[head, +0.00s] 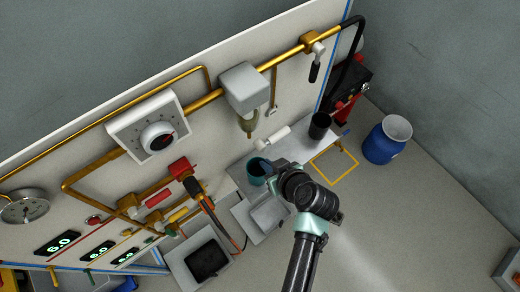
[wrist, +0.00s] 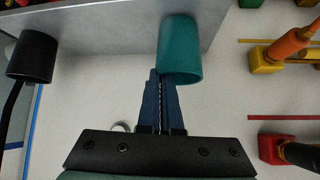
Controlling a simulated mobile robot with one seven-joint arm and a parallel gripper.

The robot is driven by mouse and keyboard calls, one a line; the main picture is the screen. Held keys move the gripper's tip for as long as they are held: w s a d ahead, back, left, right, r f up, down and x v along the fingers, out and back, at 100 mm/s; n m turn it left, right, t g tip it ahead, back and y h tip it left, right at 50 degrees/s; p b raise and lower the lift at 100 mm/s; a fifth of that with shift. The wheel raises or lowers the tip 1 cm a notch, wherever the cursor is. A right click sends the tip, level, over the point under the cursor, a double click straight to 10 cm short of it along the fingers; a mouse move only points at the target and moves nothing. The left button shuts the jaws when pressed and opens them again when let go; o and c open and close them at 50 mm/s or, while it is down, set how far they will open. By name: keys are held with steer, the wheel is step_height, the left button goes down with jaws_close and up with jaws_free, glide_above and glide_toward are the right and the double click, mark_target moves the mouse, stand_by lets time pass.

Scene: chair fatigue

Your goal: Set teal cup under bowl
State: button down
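The teal cup (head: 255,171) is at the grey shelf in the head view, left of my gripper (head: 272,166). My gripper's body covers part of its right side. In the wrist view the teal cup (wrist: 181,45) is just beyond and right of my fingertips (wrist: 160,75), which meet its rim edge. The two blue fingers lie close together with a thin gap. I cannot tell whether they pinch the cup's wall. The bowl (head: 248,125) is a clear yellowish part hanging below a grey box (head: 244,87) on the panel, above and left of the cup.
A black cup (head: 320,126) stands on the shelf (head: 240,173) to the right; the wrist view shows it too (wrist: 33,55). A white cylinder (head: 273,137) sticks out between bowl and black cup. Grey bins are at lower left. A blue barrel (head: 382,145) stands right.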

steer(key=w+a, duration=0.2)
steer(key=w, duration=0.1)
steer(key=shift+w+r+p, duration=0.15)
steer(key=shift+w+p, duration=0.1)
steer(key=shift+p, duration=0.45)
steer(key=shift+f, duration=0.2)
steer(key=c, duration=1.6)
jaws_free()
steer(key=shift+f, duration=0.2)
steer(key=c, duration=1.1)
jaws_free()
steer(key=shift+r, duration=0.2)
steer(key=v, duration=1.2)
